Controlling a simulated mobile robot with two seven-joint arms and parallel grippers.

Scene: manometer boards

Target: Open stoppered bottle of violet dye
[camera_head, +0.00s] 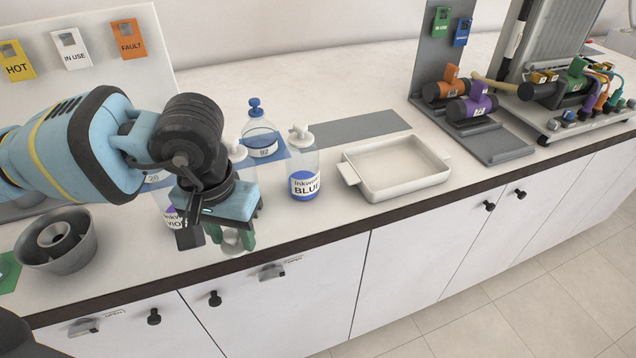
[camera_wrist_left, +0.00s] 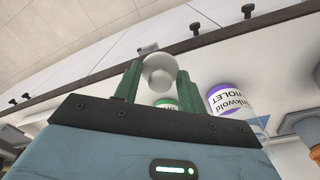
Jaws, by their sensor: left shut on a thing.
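My left gripper (camera_head: 235,238) points down near the counter's front edge, shut on a white rounded stopper (camera_wrist_left: 158,72). In the wrist view the stopper sits between the green fingers. The violet dye bottle (camera_head: 184,236), with a purple band and a label reading VIOLET, stands just left of the gripper, partly hidden by it. It also shows right of the fingers in the wrist view (camera_wrist_left: 232,101). The bottle and the held stopper look apart. The bottle's mouth is hidden in the head view. My right gripper is not in view.
A stoppered BLUE bottle (camera_head: 305,180) stands right of my gripper. Another white-stoppered bottle (camera_head: 237,152) is partly hidden behind it, near a blue-stoppered flask (camera_head: 259,138). A white tray (camera_head: 397,184) lies further right; a grey round holder (camera_head: 58,252) is at left.

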